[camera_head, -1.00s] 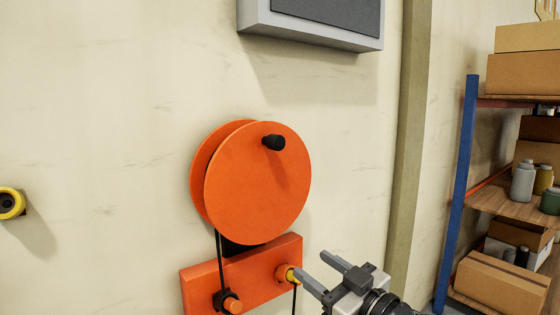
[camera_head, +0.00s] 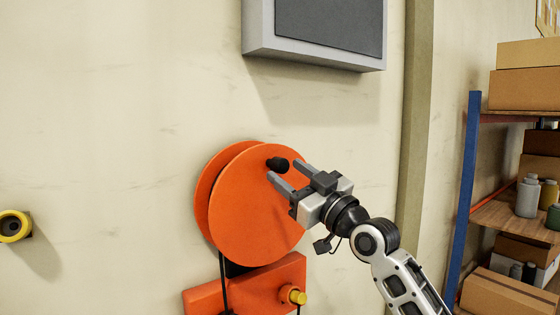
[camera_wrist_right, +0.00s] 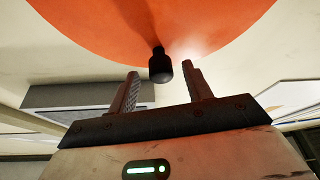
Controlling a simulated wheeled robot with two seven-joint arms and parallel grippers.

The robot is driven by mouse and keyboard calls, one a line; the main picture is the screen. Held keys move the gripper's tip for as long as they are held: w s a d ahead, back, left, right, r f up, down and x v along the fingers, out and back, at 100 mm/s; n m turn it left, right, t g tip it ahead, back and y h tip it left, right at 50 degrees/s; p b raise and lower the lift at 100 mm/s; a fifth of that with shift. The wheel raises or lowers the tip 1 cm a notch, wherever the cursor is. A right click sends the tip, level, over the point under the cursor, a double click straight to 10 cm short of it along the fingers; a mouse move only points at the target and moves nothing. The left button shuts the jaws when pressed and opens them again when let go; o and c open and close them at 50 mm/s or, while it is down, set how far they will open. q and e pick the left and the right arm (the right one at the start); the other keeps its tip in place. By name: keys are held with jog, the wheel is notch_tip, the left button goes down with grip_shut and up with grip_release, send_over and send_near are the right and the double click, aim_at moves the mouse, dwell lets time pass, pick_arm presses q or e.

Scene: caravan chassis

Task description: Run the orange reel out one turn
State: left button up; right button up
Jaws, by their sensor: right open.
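The orange reel (camera_head: 250,205) is mounted on the wall above an orange bracket (camera_head: 262,286). Its black crank knob (camera_head: 277,164) sticks out near the top of the disc. My right gripper (camera_head: 289,172) is open at the knob, reaching in from the lower right. In the right wrist view the reel (camera_wrist_right: 150,25) fills the top, and the knob (camera_wrist_right: 160,68) lies between the tips of the two open fingers (camera_wrist_right: 161,75), with gaps visible on both sides. A black cord (camera_head: 222,268) runs down from the reel. My left gripper is not in view.
A grey panel (camera_head: 315,55) is on the wall above the reel. A yellow-ringed fitting (camera_head: 14,226) is at far left. A yellow knob (camera_head: 297,297) sits on the bracket. A blue-post shelf (camera_head: 467,180) with boxes stands at right.

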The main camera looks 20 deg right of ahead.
aim_at(286, 171)
jog(key=shift+x, duration=1.7)
grip_shut()
jog(key=shift+w, duration=0.1)
jog(key=shift+p, duration=0.3)
